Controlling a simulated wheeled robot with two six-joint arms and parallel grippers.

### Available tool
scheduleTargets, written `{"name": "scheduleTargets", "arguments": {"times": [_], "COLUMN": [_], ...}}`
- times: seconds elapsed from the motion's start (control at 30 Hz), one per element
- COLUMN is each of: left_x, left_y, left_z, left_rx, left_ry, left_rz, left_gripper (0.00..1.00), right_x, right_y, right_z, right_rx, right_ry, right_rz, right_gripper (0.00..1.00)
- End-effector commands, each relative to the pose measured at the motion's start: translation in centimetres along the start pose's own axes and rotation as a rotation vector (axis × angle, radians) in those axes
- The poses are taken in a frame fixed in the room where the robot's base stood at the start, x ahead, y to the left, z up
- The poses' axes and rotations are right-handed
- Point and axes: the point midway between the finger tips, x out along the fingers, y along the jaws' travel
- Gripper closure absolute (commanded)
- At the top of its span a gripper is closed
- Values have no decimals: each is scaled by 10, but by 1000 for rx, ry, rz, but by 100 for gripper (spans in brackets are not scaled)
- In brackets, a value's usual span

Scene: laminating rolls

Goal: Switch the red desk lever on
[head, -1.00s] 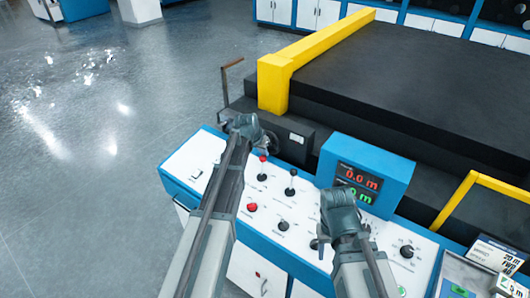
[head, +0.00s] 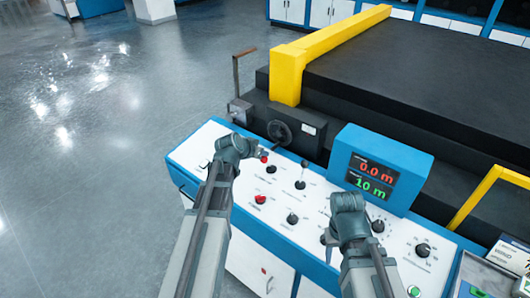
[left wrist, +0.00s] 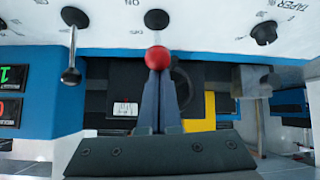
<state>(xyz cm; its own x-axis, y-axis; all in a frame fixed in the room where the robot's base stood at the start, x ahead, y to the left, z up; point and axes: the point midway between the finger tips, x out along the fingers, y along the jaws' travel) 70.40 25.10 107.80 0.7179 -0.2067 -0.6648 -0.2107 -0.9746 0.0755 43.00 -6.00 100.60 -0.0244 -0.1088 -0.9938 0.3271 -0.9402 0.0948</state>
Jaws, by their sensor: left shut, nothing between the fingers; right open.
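The red desk lever has a round red knob (head: 264,158) on a dark base on the white sloped panel. My left gripper (head: 257,153) is shut and empty, right at the knob. In the left wrist view the closed fingertips (left wrist: 159,72) meet the red knob (left wrist: 157,57), and the lever's base is above it. Whether they touch I cannot tell for sure. My right gripper (head: 333,236) is over the panel's right part; its fingers are mostly hidden.
A red button (head: 260,199) and several dark knobs are on the same panel. A blue display box (head: 377,170) rises at the panel's back. A handwheel (head: 279,132) is behind the panel.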

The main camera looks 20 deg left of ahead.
Motion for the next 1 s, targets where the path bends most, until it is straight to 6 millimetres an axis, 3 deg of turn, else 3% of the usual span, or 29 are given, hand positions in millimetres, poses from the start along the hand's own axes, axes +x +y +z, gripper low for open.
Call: {"name": "scheduleTargets", "arguments": {"times": [0.67,0.87,1.0], "left_x": [-3,-1,2], "left_y": [0,1,2], "left_z": [5,-10,-34], "left_rx": [5,4,3], "left_ry": [-12,-9,-3], "left_rz": [-2,-2,-2], "left_gripper": [100,100,100], "right_x": [0,-10,-24], "right_y": [0,1,2], "right_z": [0,1,1], "right_rx": [0,0,-1], "right_ry": [0,0,0], "right_rz": [0,0,0], "right_gripper": [50,50,50]}}
